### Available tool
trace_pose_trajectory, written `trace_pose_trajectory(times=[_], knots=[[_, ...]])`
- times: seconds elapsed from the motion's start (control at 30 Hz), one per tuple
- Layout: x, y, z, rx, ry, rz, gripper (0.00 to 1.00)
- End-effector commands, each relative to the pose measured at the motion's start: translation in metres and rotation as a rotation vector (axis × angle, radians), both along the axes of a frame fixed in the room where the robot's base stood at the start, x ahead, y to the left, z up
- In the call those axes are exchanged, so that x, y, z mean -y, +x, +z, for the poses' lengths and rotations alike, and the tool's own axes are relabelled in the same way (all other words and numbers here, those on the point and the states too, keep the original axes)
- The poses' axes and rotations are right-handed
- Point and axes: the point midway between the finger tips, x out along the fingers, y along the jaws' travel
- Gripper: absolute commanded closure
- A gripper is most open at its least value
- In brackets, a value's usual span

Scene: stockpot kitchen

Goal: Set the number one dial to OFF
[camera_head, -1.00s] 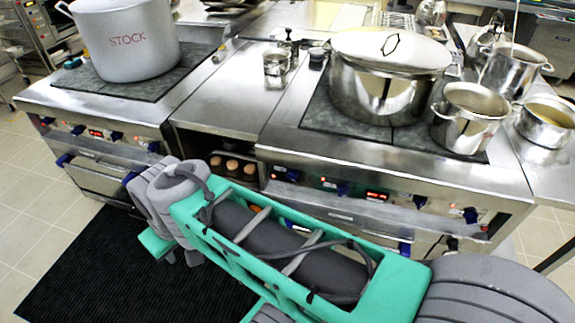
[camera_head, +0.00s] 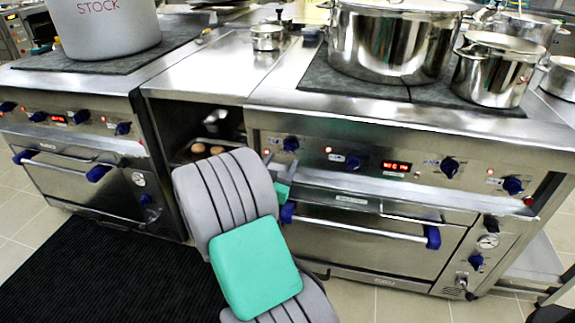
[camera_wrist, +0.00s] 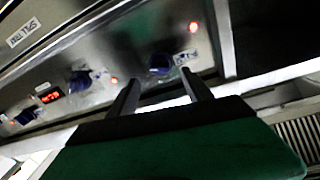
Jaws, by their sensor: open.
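The right-hand range's front panel (camera_head: 400,143) carries several blue dials. The leftmost dial (camera_head: 290,144) sits near the panel's left end; in the wrist view this blue dial (camera_wrist: 160,64) shows just beyond and between my fingertips. The second dial (camera_head: 353,162) is to its right, also in the wrist view (camera_wrist: 80,80). No dial number or OFF mark is readable. My gripper (camera_wrist: 160,82) is open and empty, its two dark fingers pointing at the panel; contact with the dial cannot be told. In the head view my gripper (camera_head: 271,163) is mostly hidden by my arm.
A blue-ended oven handle (camera_head: 365,228) sticks out below the panel. A large lidded pot (camera_head: 392,45) and a smaller pot (camera_head: 495,70) stand on the hob. Left are a shelf with eggs (camera_head: 198,149) and another range with a STOCK pot (camera_head: 105,25). A black mat (camera_head: 100,265) covers the floor.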

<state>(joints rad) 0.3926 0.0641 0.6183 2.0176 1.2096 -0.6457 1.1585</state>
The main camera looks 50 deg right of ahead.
Motion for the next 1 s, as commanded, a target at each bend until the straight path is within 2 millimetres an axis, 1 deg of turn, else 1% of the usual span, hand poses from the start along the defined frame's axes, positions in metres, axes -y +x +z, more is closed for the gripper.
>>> trace_pose_trajectory(times=[0.03,0.2,0.3,0.4,0.67,1.0], knots=[[0.008,0.002,0.004,0.003,0.0,-0.003,0.41],[0.04,0.013,0.004,0.002,0.0,-0.003,0.41],[0.055,0.019,0.004,0.003,0.001,-0.002,0.41],[0.063,0.022,0.003,0.001,0.001,0.0,0.41],[0.065,0.024,0.004,0.0,0.002,0.002,0.41],[0.065,0.024,0.003,0.0,0.002,0.001,0.68]])
